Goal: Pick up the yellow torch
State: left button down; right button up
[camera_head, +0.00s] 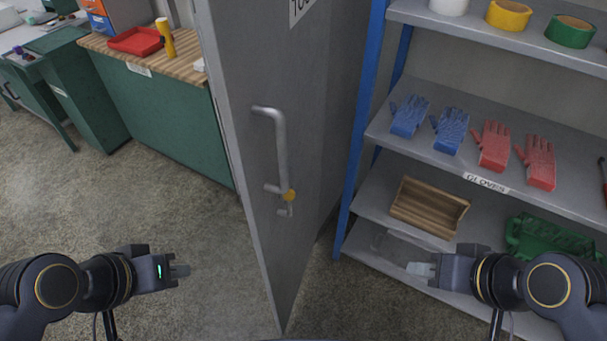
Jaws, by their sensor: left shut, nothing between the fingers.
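The yellow torch (168,42) stands upright on the wooden top of a green bench at the back left, just right of a red tray. My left gripper (183,270) is at the lower left, shut and empty, in front of the bench and far from the torch. My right gripper (425,269) is at the lower right, in front of the lowest shelf. Pale shapes behind its fingertips make it unclear whether it is open or shut.
A grey door (255,150) with a handle stands between the bench and the shelving. The red tray (128,44) lies on the bench. The shelves (455,165) hold blue and red gloves, tape rolls and a wooden box (430,207). Floor (130,200) before the bench is clear.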

aim_at(162, 25)
jog(key=k, duration=0.3)
jog(key=k+u, duration=0.1)
jog(key=u, duration=0.35)
jog(key=k+u, duration=0.15)
jog(key=u, duration=0.25)
jog(key=j+u, duration=0.15)
jog(key=u, duration=0.3)
jog(key=i+j+u, duration=0.15)
jog(key=i, duration=0.65)
jog(key=i+u, duration=0.15)
jog(key=i, duration=0.7)
jog(key=i+l+z, duration=0.1)
jog(key=i+z, duration=0.15)
jog(key=i, duration=0.8)
jog(key=i+j+z, duration=0.1)
jog(key=i+z, duration=0.15)
jog(key=i, duration=0.8)
jog(key=i+z, duration=0.25)
jog(key=i, duration=0.3)
jog(key=i+j+z, duration=0.25)
jog(key=i, duration=0.3)
jog(key=i+l+z, duration=0.1)
jog(key=z, duration=0.3)
jog(key=i+z, duration=0.55)
jog(key=z, duration=0.2)
